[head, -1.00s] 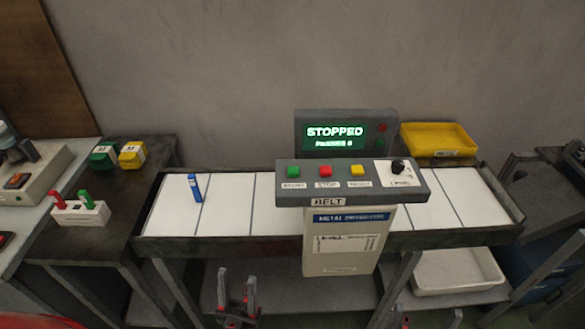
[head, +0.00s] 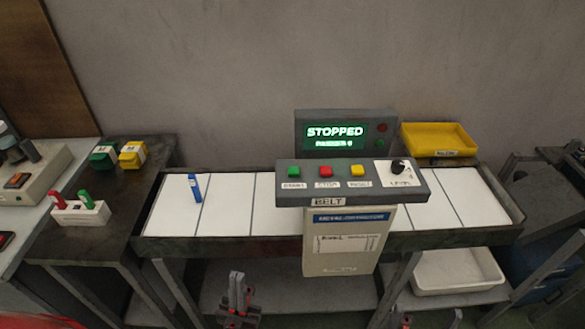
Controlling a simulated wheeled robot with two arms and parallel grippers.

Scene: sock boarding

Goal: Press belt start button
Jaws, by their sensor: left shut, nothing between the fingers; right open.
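The green start button (head: 293,171) is at the left end of the grey belt panel (head: 425,188), above a label reading START. A red stop button (head: 325,171), a yellow reset button (head: 357,171) and a black level knob (head: 398,166) sit to its right. The display (head: 335,136) behind reads STOPPED. My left gripper (head: 236,280) is shut and empty, low in front of the belt, left of and below the panel. My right gripper (head: 430,318) is open at the bottom edge, only its fingertips showing.
A yellow tray (head: 438,139) is behind the belt, a white tray (head: 458,270) on the shelf below. The left table holds a white rack (head: 80,213) with red and green pieces. Space before the panel is clear.

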